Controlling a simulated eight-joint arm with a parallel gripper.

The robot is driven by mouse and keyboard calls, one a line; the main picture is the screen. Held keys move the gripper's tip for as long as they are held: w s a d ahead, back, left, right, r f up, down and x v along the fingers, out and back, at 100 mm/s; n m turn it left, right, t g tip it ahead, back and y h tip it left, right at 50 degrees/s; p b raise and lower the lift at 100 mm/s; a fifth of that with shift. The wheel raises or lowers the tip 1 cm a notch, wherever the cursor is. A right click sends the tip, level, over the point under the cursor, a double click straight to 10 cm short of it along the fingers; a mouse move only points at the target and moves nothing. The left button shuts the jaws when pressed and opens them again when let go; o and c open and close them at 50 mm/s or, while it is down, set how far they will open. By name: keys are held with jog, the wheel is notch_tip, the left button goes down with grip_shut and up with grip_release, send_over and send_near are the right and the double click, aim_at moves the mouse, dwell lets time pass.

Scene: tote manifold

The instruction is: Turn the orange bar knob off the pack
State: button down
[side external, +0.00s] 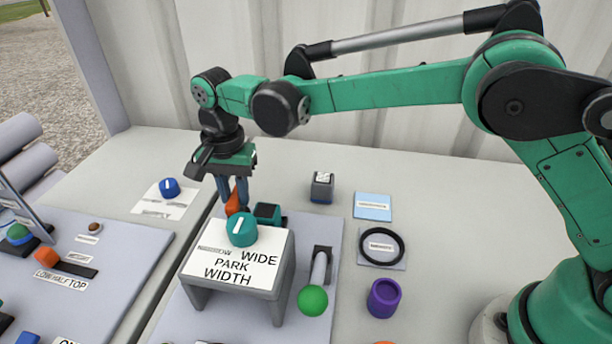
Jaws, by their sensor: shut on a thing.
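The orange bar knob (234,202) shows as a small orange piece behind the white-topped stand. My gripper (232,192) points down at it from above, its blue-grey fingers shut on it. The knob's lower part and whatever it sits on are hidden behind the stand and its teal knob, so I cannot make out the pack or tell whether the knob touches it.
The stand (232,268), labelled "WIDE PARK WIDTH", carries a teal knob (242,230) just in front of my gripper. A lever with a green ball (313,300), a black ring (400,245) and a purple cup (384,298) are to the right. A blue knob (169,188) is left.

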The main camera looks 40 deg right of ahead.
aim_at(235, 195)
jog(key=shift+m, duration=0.4)
jog(key=c, duration=0.7)
grip_release()
jog(key=shift+r, duration=2.85)
